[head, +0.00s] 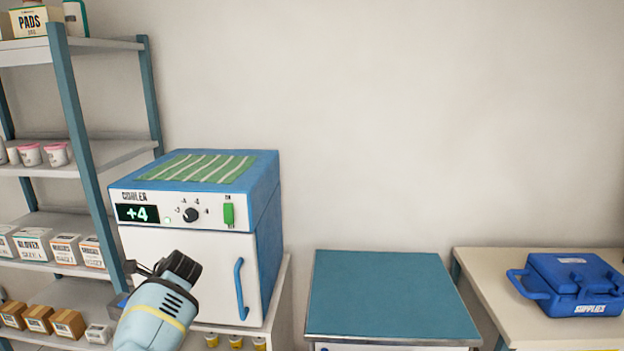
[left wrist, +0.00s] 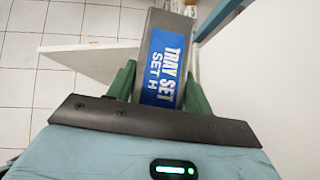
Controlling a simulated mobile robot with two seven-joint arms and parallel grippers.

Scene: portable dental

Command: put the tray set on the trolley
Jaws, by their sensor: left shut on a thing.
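The tray set (left wrist: 165,65) is a grey case with a blue label reading "TRAY SET SET H". It shows in the left wrist view, between the green fingers of my left gripper (left wrist: 160,90), which is shut on it. In the head view my left arm reaches up in front of the cooler's lower left, and the tray set cannot be made out clearly there. A teal-topped unit (head: 380,295) with a metal front edge, which looks like the trolley, stands right of the cooler. Its top is bare. My right gripper is not in view.
A blue and white cooler (head: 180,243) stands on a white stand. Shelves (head: 108,152) with boxes and tubs rise at the left, close to my left arm. A cream table (head: 490,270) at the right holds a blue supplies case (head: 575,285).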

